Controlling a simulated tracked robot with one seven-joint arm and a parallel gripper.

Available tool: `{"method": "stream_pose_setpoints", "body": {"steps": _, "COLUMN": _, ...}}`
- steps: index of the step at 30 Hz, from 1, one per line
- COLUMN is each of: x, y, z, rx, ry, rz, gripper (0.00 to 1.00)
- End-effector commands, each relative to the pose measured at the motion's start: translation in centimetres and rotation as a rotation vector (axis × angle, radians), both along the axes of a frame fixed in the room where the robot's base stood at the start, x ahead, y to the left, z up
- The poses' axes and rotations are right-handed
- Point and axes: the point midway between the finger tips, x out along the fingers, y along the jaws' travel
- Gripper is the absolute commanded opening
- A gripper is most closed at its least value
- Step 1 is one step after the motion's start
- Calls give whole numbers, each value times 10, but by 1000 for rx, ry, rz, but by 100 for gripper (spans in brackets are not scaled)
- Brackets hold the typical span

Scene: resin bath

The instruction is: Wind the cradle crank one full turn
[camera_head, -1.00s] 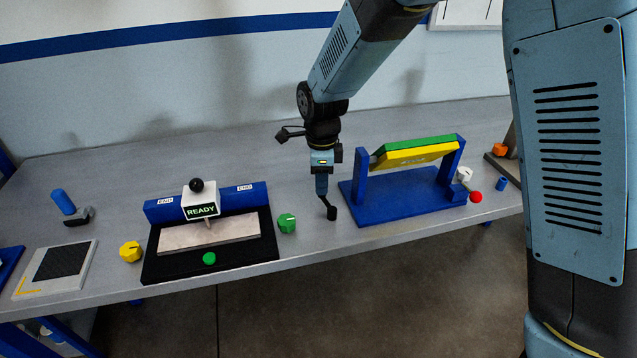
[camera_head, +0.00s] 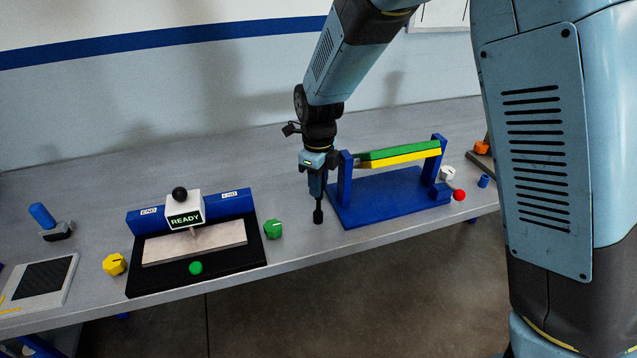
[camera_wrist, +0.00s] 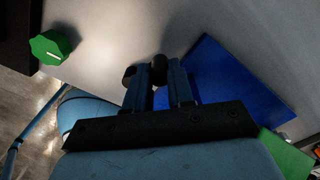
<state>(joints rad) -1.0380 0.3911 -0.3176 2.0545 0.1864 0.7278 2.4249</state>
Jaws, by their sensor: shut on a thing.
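The cradle is a blue frame (camera_head: 385,196) with two posts, and a green and yellow bar (camera_head: 400,154) runs between them. My gripper (camera_head: 318,200) points down just left of the frame's left post. It is shut on a dark crank handle (camera_head: 318,216), whose rounded black end shows below the jaws. In the wrist view the handle (camera_wrist: 158,66) shows dark beyond the fingers of my gripper (camera_wrist: 156,84). The crank's arm and its joint to the post are hidden behind the gripper.
A black fixture (camera_head: 139,278) with a READY block (camera_head: 185,209) stands to the left. A green knob (camera_head: 272,229) is between it and my gripper, and a yellow knob (camera_head: 115,264) is farther left. A red ball (camera_head: 458,195) and a white part (camera_head: 447,173) are at the cradle's right.

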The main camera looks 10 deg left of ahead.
Motion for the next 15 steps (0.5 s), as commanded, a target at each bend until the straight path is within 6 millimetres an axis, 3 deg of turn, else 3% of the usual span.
{"method": "stream_pose_setpoints", "body": {"steps": 11, "x": 5, "y": 0, "z": 2, "rx": 6, "ry": -11, "rz": -6, "gripper": 0}}
{"method": "stream_pose_setpoints", "body": {"steps": 12, "x": 5, "y": 0, "z": 3, "rx": 6, "ry": -11, "rz": -6, "gripper": 27}}
{"method": "stream_pose_setpoints", "body": {"steps": 15, "x": 5, "y": 0, "z": 2, "rx": 6, "ry": -10, "rz": -6, "gripper": 36}}
